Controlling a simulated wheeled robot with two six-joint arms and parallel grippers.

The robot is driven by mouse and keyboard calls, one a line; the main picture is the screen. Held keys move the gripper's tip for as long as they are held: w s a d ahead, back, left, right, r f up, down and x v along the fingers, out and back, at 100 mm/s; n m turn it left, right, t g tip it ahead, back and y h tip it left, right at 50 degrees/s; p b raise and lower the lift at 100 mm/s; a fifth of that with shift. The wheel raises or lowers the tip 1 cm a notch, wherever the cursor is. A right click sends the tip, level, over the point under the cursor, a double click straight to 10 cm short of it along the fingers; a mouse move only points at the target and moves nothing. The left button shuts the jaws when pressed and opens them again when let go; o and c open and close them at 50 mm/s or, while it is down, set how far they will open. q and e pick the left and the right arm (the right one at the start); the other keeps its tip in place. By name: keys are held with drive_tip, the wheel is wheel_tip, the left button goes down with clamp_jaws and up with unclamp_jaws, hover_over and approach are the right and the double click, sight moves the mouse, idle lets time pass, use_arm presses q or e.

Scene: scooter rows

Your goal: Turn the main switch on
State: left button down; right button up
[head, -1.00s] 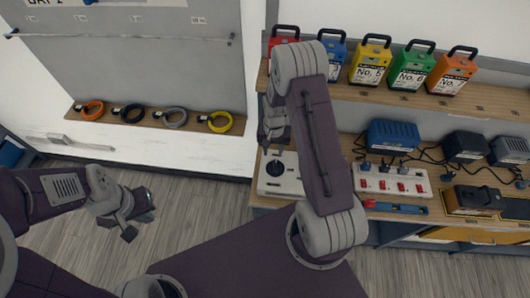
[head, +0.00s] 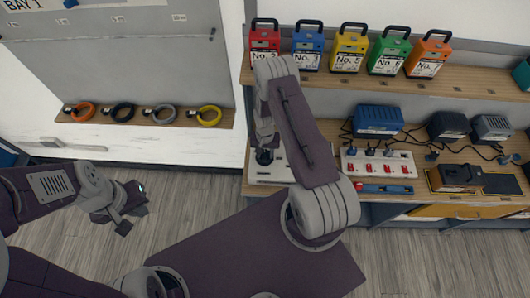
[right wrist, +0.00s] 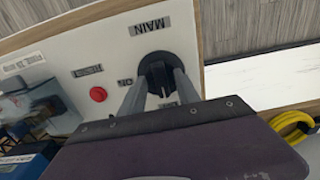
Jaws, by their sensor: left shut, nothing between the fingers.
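The main switch (right wrist: 155,72) is a black round knob on a white panel (right wrist: 105,55) marked MAIN and ON. The panel also shows in the head view (head: 283,172), at the left end of the workbench. My right gripper (right wrist: 161,82) is at the knob, its two fingers spread apart over it. The fingers and my wrist hide part of the knob and a lower label, so whether they press on it is unclear. In the head view my right gripper (head: 265,142) is just above the knob. My left gripper (head: 134,207) is shut and empty over the floor.
A red round button or lamp (right wrist: 98,95) is beside the knob. A white socket strip (head: 378,163) with red switches and a blue charger (head: 377,120) stand right of the panel. Numbered battery packs (head: 348,52) line the upper shelf. Coiled cables (head: 164,115) lie left.

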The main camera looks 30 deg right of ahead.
drive_tip(key=shift+w, duration=0.15)
clamp_jaws()
drive_tip(key=m+b, duration=0.2)
drive_tip(key=m, duration=0.1)
drive_tip(key=shift+f, duration=0.15)
drive_tip(key=m+b, duration=0.1)
drive_tip(key=m, duration=0.1)
drive_tip(key=shift+m, duration=0.3)
drive_tip(key=m+b, duration=0.3)
drive_tip(key=m, duration=0.3)
drive_tip(key=m+b, duration=0.1)
drive_tip(key=m, duration=0.5)
drive_tip(key=shift+b, duration=0.3)
drive_tip(key=shift+r+m, duration=0.2)
drive_tip(key=shift+m, duration=0.1)
